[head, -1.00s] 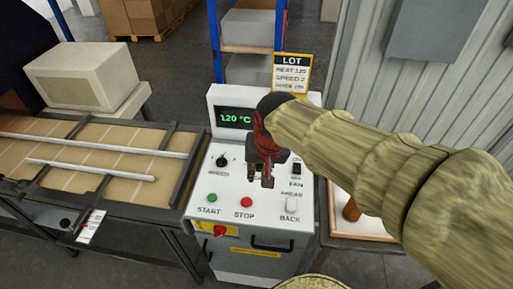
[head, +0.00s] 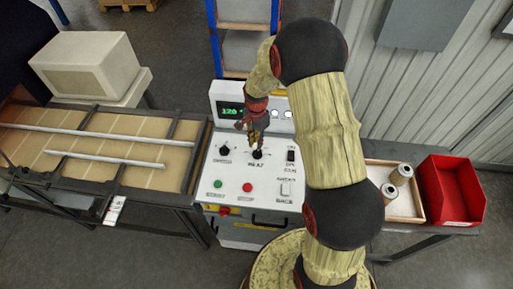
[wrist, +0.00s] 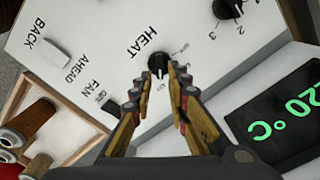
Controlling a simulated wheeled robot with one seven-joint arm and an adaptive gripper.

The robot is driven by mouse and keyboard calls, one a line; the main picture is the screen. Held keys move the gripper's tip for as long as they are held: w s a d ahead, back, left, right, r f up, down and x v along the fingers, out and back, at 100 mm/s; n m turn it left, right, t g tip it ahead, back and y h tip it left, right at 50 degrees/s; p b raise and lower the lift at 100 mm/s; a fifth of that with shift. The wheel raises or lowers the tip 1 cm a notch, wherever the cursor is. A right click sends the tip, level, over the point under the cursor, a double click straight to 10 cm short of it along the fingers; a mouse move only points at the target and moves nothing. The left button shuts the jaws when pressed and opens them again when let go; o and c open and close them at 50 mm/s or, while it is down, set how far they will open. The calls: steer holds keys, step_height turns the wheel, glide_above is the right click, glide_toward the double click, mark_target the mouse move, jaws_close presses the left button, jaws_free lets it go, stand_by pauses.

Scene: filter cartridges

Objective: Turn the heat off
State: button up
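The black heat knob (wrist: 157,63) is on the white control panel, beside the printed word HEAT. It also shows in the head view (head: 257,154), just below my gripper (head: 254,141). In the wrist view, the fingertips of my gripper (wrist: 159,76) point at the knob, one at each side of it. The fingers are apart, and I cannot tell whether they touch the knob. The green display (wrist: 282,112) reads about 120 °C, its first digit partly cut off. The same display (head: 230,111) is partly hidden by my arm in the head view.
A speed knob (head: 224,149), green button (head: 217,184), red button (head: 246,187), fan switch (head: 291,156) and ahead/back switch (head: 286,188) surround the heat knob. A conveyor (head: 95,160) is left. A tray (head: 414,207) with cartridges and a red bin (head: 452,190) are right.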

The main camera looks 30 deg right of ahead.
mark_target(257, 151)
step_height(257, 151, down, 6)
stand_by(0.4)
steer(key=shift+c, duration=1.1)
jaws_close()
